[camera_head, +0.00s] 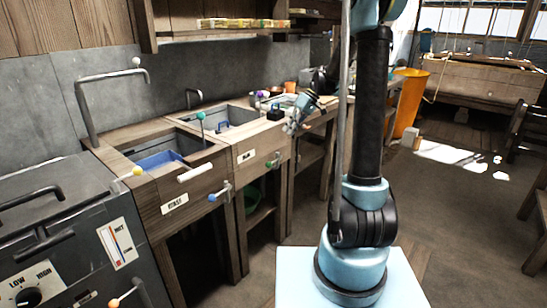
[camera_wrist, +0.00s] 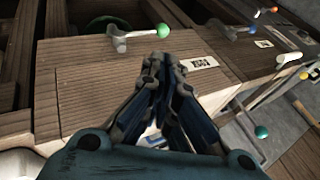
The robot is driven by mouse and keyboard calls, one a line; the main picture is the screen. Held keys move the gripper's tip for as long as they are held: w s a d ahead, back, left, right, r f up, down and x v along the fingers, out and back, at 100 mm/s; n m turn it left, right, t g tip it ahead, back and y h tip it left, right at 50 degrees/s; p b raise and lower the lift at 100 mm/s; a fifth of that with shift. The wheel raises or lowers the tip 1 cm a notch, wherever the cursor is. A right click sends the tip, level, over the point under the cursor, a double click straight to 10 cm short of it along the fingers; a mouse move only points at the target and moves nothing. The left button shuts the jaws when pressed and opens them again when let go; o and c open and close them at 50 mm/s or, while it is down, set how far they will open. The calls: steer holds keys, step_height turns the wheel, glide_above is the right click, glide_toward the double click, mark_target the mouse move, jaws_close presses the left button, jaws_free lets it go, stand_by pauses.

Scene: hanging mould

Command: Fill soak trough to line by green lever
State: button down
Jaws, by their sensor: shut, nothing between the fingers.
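The soak trough (camera_head: 243,132) is the farther of two basins set in the wooden bench in the head view. Its front bears a small label (camera_head: 247,156), which reads upside down in the wrist view (camera_wrist: 196,63). I cannot make out the water level or the line. The green-knobbed lever (camera_head: 275,160) sticks out of its front; in the wrist view its handle and green knob (camera_wrist: 163,30) show just beyond my fingertips. My gripper (camera_head: 290,128) is shut and empty, before the front of the trough (camera_wrist: 160,58). I cannot tell whether it touches the lever.
The nearer basin (camera_head: 197,152) has a blue-knobbed lever (camera_head: 217,192) on its front. A teal-knobbed rod (camera_head: 200,116) stands between the basins, and a yellow knob (camera_head: 138,171) is at the left. A dark heater cabinet (camera_head: 75,235) stands at the near left. Open floor lies to the right.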

mark_target(273, 162)
stand_by(0.3)
steer(key=x, duration=1.4)
steer(key=shift+s+a+f, duration=0.1)
steer(key=shift+a, duration=0.05)
stand_by(0.3)
